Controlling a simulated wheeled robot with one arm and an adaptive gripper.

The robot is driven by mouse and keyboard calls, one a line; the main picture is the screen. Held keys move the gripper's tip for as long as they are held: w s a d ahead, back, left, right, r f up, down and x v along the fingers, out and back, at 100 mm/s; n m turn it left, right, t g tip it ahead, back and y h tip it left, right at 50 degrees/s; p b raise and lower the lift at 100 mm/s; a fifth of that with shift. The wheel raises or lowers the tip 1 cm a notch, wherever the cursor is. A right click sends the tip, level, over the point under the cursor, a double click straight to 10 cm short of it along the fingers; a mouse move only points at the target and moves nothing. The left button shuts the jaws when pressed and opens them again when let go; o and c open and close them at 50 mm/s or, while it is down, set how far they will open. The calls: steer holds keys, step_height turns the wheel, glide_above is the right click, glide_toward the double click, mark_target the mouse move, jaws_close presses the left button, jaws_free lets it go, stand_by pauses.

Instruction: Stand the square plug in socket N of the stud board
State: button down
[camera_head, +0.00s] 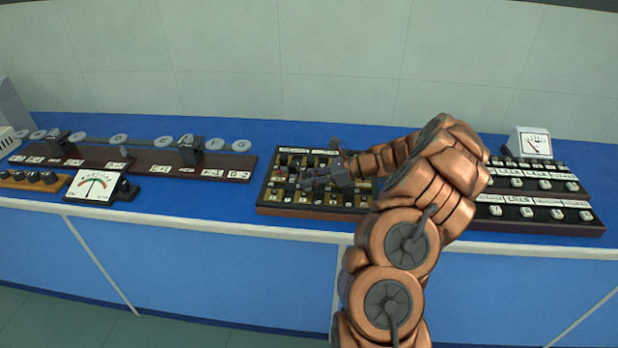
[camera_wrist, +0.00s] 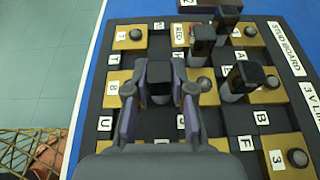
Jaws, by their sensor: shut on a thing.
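The stud board (camera_wrist: 230,140) is a dark board with tan blocks, round studs and white letter labels. It also shows in the head view (camera_head: 285,212), at the middle of the bench. My gripper (camera_wrist: 160,90) is over the board, with its fingers on both sides of a dark-topped square plug (camera_wrist: 159,72), shut on it. The plug's lower end is hidden, so I cannot tell whether it touches the board. In the head view my gripper (camera_head: 318,184) is low over the board and hides part of it. I cannot make out the label N.
Other dark-topped plugs stand on the board close by: one at the upper middle (camera_wrist: 203,45), one to the right (camera_wrist: 242,80). A meter (camera_head: 95,184) and a long dark rail (camera_head: 140,158) lie left. Another switch board (camera_head: 540,212) lies right.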

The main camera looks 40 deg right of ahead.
steer(key=c, duration=1)
jaws_free()
